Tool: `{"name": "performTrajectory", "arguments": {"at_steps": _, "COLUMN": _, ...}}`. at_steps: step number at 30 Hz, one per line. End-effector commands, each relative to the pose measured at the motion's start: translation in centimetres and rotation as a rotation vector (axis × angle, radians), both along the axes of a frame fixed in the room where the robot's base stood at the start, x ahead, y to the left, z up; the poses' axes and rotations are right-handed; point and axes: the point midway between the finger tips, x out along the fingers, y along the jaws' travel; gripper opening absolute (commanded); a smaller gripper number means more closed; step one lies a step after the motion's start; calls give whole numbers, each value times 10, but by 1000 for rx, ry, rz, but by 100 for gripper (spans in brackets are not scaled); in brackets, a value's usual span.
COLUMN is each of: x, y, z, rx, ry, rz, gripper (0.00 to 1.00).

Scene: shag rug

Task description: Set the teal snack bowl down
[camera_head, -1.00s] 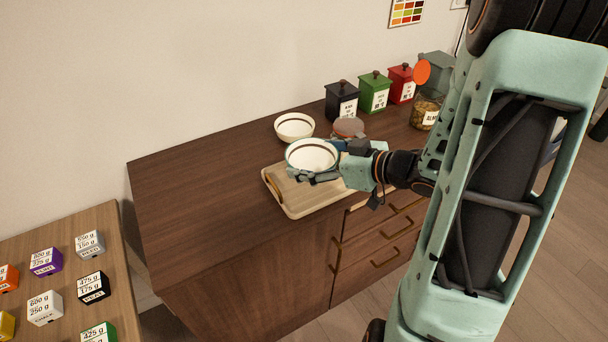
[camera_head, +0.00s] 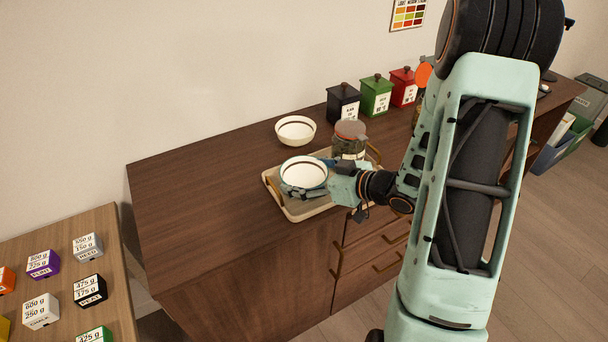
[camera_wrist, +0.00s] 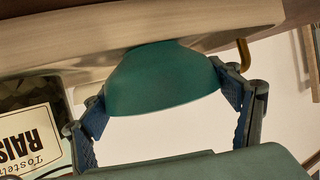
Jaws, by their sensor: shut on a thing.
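The teal snack bowl (camera_head: 303,173) is upright, with a pale inside and a dark ring below its rim. In the head view it is over the left part of the wooden tray (camera_head: 293,214). My gripper (camera_head: 306,190) is shut on the bowl from its near right side. The wrist view shows the bowl's teal outside (camera_wrist: 160,82) upside down between my two fingers, with the tray (camera_wrist: 90,50) close to its foot. I cannot tell whether the foot touches the tray.
A second bowl (camera_head: 295,130) stands behind the tray. A lidded jar (camera_head: 349,139) stands right of the held bowl; its label (camera_wrist: 27,140) shows in the wrist view. Black (camera_head: 343,103), green (camera_head: 376,94) and red (camera_head: 403,87) canisters stand farther back. The left cabinet top is clear.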

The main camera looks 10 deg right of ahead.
Motion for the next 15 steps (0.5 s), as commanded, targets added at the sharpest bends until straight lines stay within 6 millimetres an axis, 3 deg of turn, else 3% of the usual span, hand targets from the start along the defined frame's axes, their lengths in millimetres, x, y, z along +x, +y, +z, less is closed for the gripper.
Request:
{"name": "performTrajectory", "arguments": {"at_steps": 2, "x": 0, "y": 0, "z": -3, "rx": 1, "ry": -1, "rz": 0, "gripper": 51}}
{"name": "performTrajectory", "arguments": {"at_steps": 3, "x": 0, "y": 0, "z": -4, "rx": 1, "ry": 1, "rz": 0, "gripper": 83}}
{"name": "performTrajectory", "arguments": {"at_steps": 5, "x": 0, "y": 0, "z": -3, "rx": 0, "ry": 0, "rz": 0, "gripper": 89}}
{"name": "performTrajectory", "arguments": {"at_steps": 15, "x": 0, "y": 0, "z": 0, "rx": 0, "ry": 0, "rz": 0, "gripper": 89}}
